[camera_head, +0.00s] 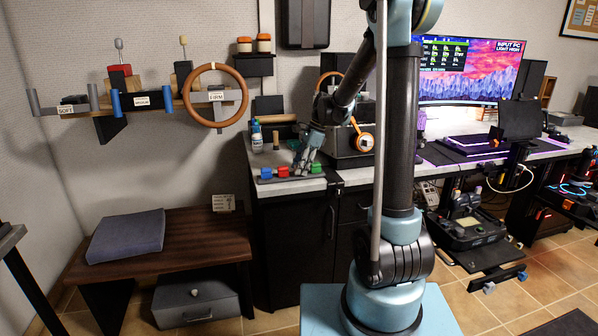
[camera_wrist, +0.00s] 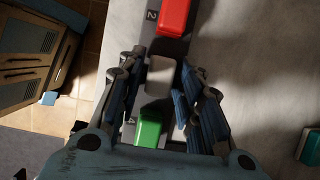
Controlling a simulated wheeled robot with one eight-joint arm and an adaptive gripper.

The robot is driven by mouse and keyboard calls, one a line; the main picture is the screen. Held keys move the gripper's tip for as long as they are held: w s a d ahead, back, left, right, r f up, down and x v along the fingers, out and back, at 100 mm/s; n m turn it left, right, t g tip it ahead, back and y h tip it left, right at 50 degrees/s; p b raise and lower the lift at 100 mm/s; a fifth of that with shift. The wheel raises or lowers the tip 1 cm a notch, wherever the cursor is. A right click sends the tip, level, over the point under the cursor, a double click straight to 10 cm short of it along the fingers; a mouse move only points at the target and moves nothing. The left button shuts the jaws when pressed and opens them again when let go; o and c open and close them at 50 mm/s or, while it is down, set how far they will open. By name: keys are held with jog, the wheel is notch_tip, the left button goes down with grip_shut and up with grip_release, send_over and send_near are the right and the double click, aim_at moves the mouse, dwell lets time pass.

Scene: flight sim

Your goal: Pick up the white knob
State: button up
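The white knob (camera_wrist: 160,75) sits on a dark strip between a red knob (camera_wrist: 173,17) and a green knob (camera_wrist: 150,127) in the wrist view. My gripper (camera_wrist: 162,70) is open, with one finger on each side of the white knob. Gaps show between the fingers and the knob. In the head view my gripper (camera_head: 302,166) points down over the row of knobs on the counter, and I cannot make out the white knob there. The red (camera_head: 283,171) and green (camera_head: 316,168) knobs show on either side of the gripper.
A blue knob (camera_head: 266,173) is at the left end of the strip. A white bottle (camera_head: 257,142) stands behind it. A teal-and-white object (camera_wrist: 308,145) lies at the right in the wrist view. The grey counter (camera_wrist: 250,60) between is bare.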

jog(key=c, duration=0.4)
